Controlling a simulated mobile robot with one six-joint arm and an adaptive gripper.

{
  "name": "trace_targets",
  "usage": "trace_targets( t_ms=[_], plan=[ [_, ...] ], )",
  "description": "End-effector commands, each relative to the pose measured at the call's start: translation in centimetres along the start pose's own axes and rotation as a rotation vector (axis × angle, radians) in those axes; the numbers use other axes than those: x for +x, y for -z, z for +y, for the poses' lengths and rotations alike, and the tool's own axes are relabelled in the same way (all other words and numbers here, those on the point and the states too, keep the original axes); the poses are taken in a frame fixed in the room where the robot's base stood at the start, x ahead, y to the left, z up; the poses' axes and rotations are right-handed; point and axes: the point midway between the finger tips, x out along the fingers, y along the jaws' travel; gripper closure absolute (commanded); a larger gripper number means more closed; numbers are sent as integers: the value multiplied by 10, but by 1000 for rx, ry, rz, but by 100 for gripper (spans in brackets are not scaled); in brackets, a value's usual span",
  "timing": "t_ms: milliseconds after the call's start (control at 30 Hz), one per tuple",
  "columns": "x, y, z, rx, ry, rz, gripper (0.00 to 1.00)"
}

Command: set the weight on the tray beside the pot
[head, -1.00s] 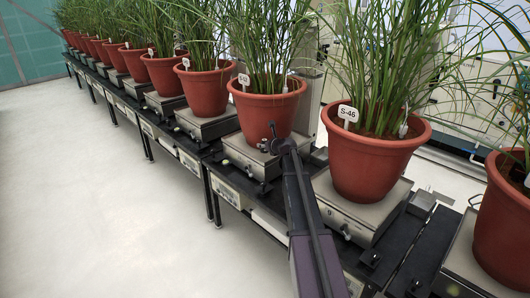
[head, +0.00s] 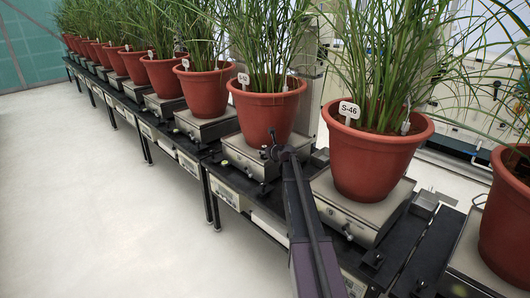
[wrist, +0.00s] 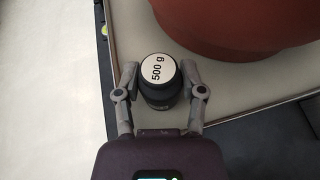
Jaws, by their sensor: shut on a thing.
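My gripper (wrist: 160,78) is shut on a black weight (wrist: 160,96) with a round white lid label reading "500 g". The weight is upright between the two fingers. In the wrist view it is over the pale tray (wrist: 128,25), left of and close to the terracotta pot (wrist: 235,25), with a small gap in the picture. I cannot tell whether its base touches the tray. In the head view my gripper (head: 274,151) is at the front of a pot (head: 262,113) on its scale; the weight is not clearly visible there.
A pot labelled S-46 (head: 372,165) stands on the scale right of my arm. Several more potted plants on scales run along the dark bench (head: 232,170) to the back left. Open floor (head: 100,190) lies at the left.

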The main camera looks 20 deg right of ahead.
Motion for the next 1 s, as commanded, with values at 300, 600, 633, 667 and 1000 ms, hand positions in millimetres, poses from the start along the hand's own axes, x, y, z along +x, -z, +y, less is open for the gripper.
trace_targets(
  t_ms=[300, 600, 633, 667, 1000],
  plan=[
    [0, 1, 0, 0, 0, 0, 14],
    [0, 1, 0, 0, 0, 0, 14],
    [0, 0, 0, 0, 0, 0, 14],
    [0, 0, 0, 0, 0, 0, 14],
    [-29, -3, 2, 1, -1, 0, 14]
  ],
)
